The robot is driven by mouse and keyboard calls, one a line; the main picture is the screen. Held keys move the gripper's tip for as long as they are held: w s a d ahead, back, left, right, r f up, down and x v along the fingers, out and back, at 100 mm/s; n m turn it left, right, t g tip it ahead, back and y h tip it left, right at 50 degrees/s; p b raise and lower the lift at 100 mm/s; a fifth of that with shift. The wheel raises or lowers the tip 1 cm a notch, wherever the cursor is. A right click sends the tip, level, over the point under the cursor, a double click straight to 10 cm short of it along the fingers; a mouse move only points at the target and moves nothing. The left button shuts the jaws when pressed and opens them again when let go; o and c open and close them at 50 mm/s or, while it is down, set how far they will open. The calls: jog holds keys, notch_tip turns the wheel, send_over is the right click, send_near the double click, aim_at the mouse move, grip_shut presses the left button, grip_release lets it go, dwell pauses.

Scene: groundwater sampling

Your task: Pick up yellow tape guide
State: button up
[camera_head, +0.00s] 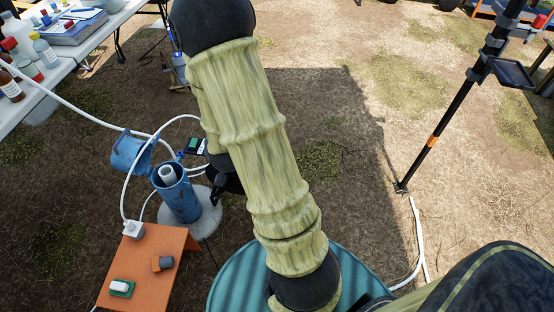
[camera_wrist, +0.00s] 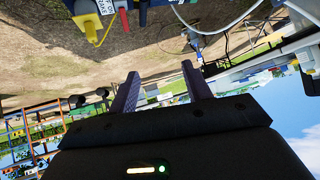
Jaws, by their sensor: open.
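In the wrist view, a yellow piece (camera_wrist: 85,28) with a thin yellow hook beside it shows at the top left edge, next to a red part and a grey labelled box; it may be the yellow tape guide, but it is cut off by the frame. I cannot make out the guide in the head view. My gripper (camera_wrist: 160,90) is open, its two dark fingers apart with nothing between them. In the head view, my gripper (camera_head: 222,175) is a dark shape mostly hidden behind my forearm, close to the right of the blue well casing.
The blue well casing (camera_head: 178,200) with its open lid (camera_head: 130,152) stands on a round concrete pad (camera_head: 207,212). An orange table (camera_head: 138,270) bears small items at the lower left. White hoses run around the well. A white table (camera_head: 30,92) with bottles is upper left; a tripod leg (camera_head: 440,135) stands right.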

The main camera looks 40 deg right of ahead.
jog(key=s+d+f+m+t+h+b, duration=0.1)
jog(key=d+f+h+b, duration=0.3)
jog(key=f+b, duration=0.5)
jog(key=s+d+f+m+t+h+b, duration=0.1)
jog(key=s+d+f+m+h+b, duration=0.1)
jog(key=s+d+f+h+b, duration=0.2)
jog(key=d+f+b, duration=0.1)
jog(key=f+b, duration=0.2)
jog(key=f, duration=0.2)
jog(key=d+f+h+b, duration=0.1)
jog(key=d+f+b, duration=0.1)
jog(key=f, duration=0.3)
jog(key=shift+d+f+t+h+b, duration=0.2)
jog(key=shift+d+t+h+b, duration=0.15)
jog(key=shift+b, duration=0.25)
jog(key=shift+a, duration=0.1)
jog(key=p+x, duration=0.1)
jog(key=x, duration=1)
jog(key=shift+w+d+p, duration=0.25)
jog(key=shift+w+p, duration=0.05)
jog(key=shift+w, duration=0.05)
jog(key=shift+w+d, duration=0.1)
jog(key=shift+w, duration=0.05)
